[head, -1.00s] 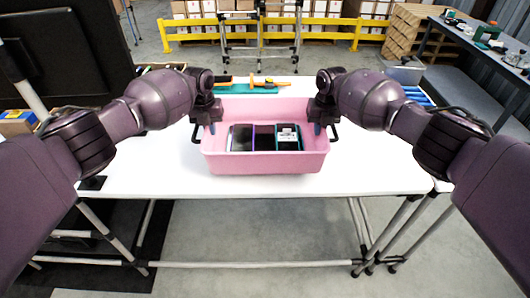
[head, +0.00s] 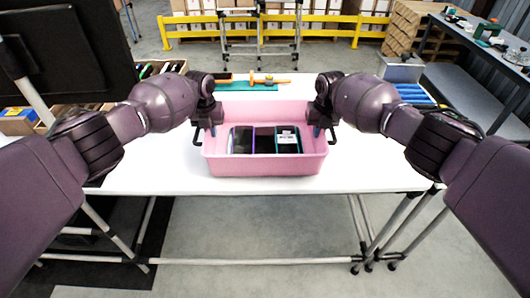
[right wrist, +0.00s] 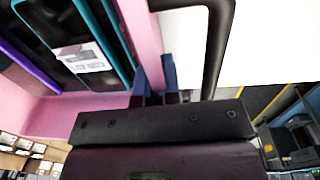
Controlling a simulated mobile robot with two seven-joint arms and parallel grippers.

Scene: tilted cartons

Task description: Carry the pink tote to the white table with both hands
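The pink tote (head: 265,164) is level between my two arms, over the middle of the white table (head: 150,176); whether it touches the tabletop is hard to tell. It holds several flat dark boxed items (head: 264,140). My left gripper (head: 209,128) is at the tote's left wall, by a black handle, and appears closed on the wall, its fingers mostly hidden. My right gripper (head: 320,128) is at the right wall. In the right wrist view its blue-grey fingers (right wrist: 154,84) pinch the pink wall, beside the black handle (right wrist: 215,50).
A teal mat with an orange-handled tool (head: 264,83) lies behind the tote. A grey box (head: 400,69) and blue items stand at the right rear, open bins (head: 18,119) at the left. A dark panel (head: 70,50) rises at the left. The table's front strip is clear.

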